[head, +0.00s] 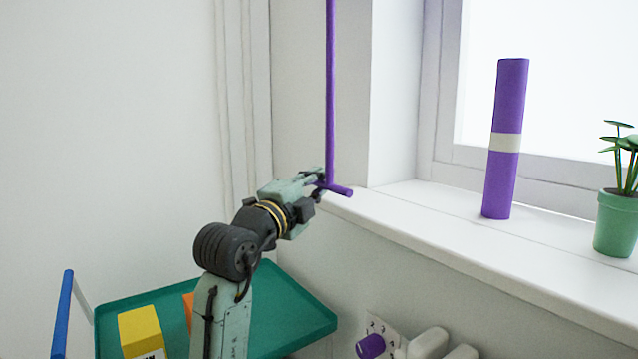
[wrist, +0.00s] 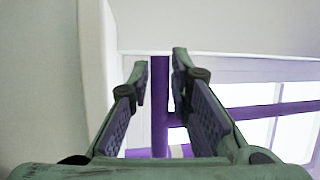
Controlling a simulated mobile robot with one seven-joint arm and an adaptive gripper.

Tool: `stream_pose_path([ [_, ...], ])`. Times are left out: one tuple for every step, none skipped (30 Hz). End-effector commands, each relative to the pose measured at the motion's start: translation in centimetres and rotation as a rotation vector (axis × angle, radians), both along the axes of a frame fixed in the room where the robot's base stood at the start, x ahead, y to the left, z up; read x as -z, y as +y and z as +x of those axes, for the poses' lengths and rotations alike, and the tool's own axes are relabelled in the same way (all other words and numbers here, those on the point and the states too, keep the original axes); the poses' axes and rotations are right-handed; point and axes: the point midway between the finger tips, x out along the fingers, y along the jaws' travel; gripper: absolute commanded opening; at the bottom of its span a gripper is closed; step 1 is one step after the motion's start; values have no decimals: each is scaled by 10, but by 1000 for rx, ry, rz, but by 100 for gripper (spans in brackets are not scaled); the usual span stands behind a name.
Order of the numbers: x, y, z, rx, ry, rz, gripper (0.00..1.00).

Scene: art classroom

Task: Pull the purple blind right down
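A thin purple pull rod (head: 331,90) hangs straight down in front of the wall left of the window and ends in a short purple crossbar (head: 342,190). The blind itself cannot be made out in the head view. My gripper (head: 320,178) is at the lower end of the rod, just above the crossbar. In the wrist view the rod (wrist: 160,105) stands between my two fingertips, with a narrow gap beside it, so the fingers look open around it.
The white windowsill (head: 440,225) lies right of my gripper, bearing a purple cylinder with a pale band (head: 498,175) and a green potted plant (head: 615,222). A green tray (head: 290,305) with a yellow box (head: 140,330) is below my arm. A purple knob (head: 370,346) is below the sill.

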Motion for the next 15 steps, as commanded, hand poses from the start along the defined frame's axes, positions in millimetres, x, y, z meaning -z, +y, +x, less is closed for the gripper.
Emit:
stream_pose_path([
  [0, 0, 0, 0, 0, 0, 24],
  [0, 0, 0, 0, -1, 1, 26],
  [0, 0, 0, 0, -1, 1, 29],
  [0, 0, 0, 0, -1, 0, 31],
  [0, 0, 0, 0, -1, 0, 33],
  [0, 0, 0, -1, -1, 0, 33],
  [0, 0, 0, -1, -1, 0, 33],
  [0, 0, 0, -1, -1, 0, 33],
  [0, 0, 0, -1, -1, 0, 33],
  [0, 0, 0, -1, -1, 0, 33],
  [0, 0, 0, -1, -1, 0, 33],
  [0, 0, 0, -1, -1, 0, 33],
  [0, 0, 0, -1, -1, 0, 33],
  [0, 1, 0, -1, -1, 0, 33],
  [0, 2, -2, -1, -1, 0, 33],
])
